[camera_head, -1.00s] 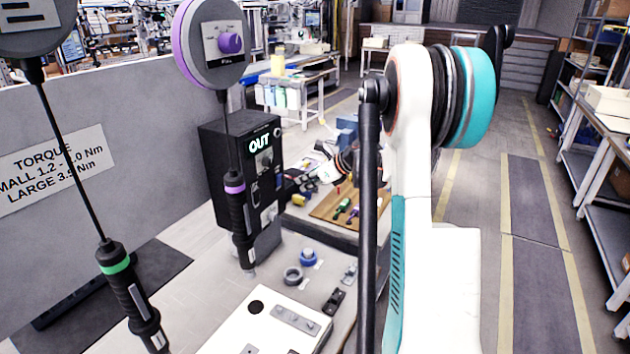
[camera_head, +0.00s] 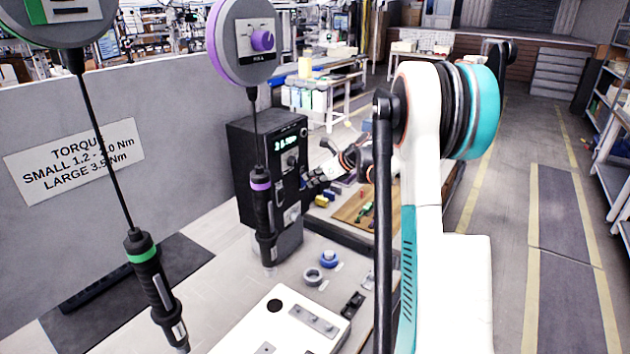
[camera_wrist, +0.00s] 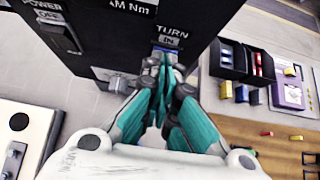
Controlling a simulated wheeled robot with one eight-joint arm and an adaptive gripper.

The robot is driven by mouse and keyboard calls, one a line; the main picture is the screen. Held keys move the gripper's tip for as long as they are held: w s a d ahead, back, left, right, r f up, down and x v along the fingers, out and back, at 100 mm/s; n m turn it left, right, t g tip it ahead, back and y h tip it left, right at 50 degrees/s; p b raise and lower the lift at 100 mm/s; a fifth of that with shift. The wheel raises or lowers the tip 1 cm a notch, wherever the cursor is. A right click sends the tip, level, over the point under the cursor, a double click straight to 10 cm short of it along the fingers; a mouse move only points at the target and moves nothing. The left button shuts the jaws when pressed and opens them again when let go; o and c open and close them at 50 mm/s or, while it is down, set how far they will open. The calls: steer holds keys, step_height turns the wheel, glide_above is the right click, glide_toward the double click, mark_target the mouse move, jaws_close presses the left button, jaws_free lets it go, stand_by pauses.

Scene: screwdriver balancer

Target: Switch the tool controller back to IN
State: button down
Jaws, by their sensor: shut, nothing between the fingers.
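The tool controller (camera_head: 248,165) is a black box at the centre of the head view. Its lit display (camera_head: 286,140) shows small characters ending in what looks like "Nm". The fingertips hide most of that switch, and contact cannot be told. In the head view, my gripper (camera_head: 308,178) is at the controller's right front side.
A purple-ringed screwdriver (camera_head: 264,215) hangs before the controller and a green-ringed one (camera_head: 155,285) hangs left. A white fixture plate (camera_head: 265,335) lies in front. In the wrist view, black bins (camera_wrist: 228,60) and a wooden board (camera_wrist: 235,130) lie to the right.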

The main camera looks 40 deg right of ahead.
steer(key=shift+r, duration=0.15)
steer(key=shift+r+p, duration=0.4)
steer(key=shift+r, duration=0.25)
steer(key=p+v, duration=0.2)
steer(key=v, duration=1.1)
stand_by(0.4)
